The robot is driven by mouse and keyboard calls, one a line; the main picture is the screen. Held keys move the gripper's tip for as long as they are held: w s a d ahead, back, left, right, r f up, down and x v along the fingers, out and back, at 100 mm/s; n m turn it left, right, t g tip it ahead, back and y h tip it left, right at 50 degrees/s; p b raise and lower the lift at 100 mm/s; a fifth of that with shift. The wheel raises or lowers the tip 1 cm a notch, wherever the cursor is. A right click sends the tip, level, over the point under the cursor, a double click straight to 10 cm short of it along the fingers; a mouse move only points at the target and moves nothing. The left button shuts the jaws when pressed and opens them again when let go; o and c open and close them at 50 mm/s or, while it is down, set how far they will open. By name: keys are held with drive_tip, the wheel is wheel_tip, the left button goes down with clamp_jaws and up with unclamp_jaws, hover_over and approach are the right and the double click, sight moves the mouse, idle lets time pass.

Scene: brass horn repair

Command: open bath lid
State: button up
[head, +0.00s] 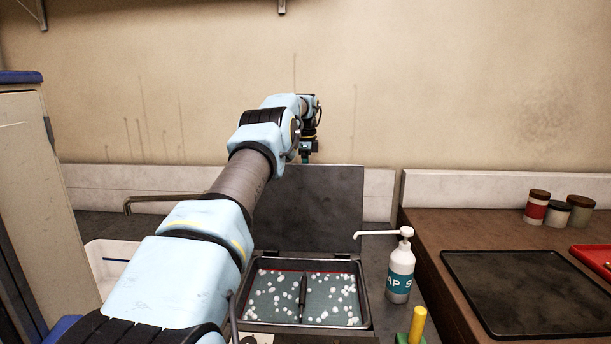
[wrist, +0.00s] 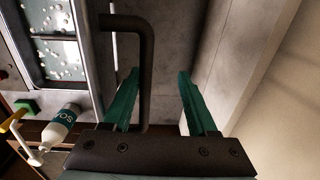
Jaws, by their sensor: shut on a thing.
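The bath (head: 366,300) is a dark metal tank on the counter with a dark teal inside, dotted with many small white bits. Its lid (head: 325,205) is a flat dark grey panel standing upright at the tank's back edge, so the bath is uncovered. My gripper (head: 305,157) is at the lid's top edge, partly hidden behind it. In the wrist view a dark bent bar handle (wrist: 147,70) runs between the two green fingers of my gripper (wrist: 159,74), which is shut on it. The tank's rim (wrist: 93,50) and contents show at upper left there.
A soap pump bottle (head: 400,275) stands right of the bath; its spout points toward the lid. A yellow-handled tool (head: 418,325) is in front. A brown bench with a black mat (head: 520,290) and several jars (head: 558,212) is at right. The wall is close behind.

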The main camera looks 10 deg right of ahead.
drive_tip(key=shift+s+r, duration=0.2)
drive_tip(key=shift+r, duration=0.05)
idle(0.6)
